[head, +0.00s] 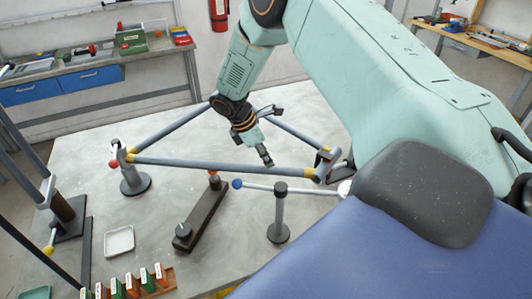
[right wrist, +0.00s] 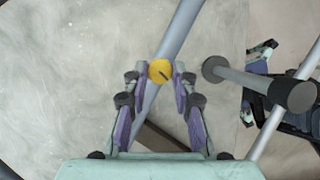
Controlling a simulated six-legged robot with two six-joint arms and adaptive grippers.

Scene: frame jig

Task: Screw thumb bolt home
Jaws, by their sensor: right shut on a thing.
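My right gripper (head: 266,156) reaches down from the top in the head view, just above the front tube of the frame (head: 220,164). In the right wrist view its fingers (right wrist: 160,78) are closed on a round yellow piece with a dark line across it, which I take as the thumb bolt (right wrist: 160,70). A grey tube (right wrist: 180,30) passes behind it. The bolt's shank and the hole under it are hidden. In the head view the bolt cannot be made out.
A post with a dark cap (head: 281,205) stands front right of the frame. A dark block with a knob (head: 202,217), a white tray (head: 119,241) and a rack of several coloured pieces (head: 130,284) are nearer. A round-based stand (head: 135,181) supports the frame's left corner.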

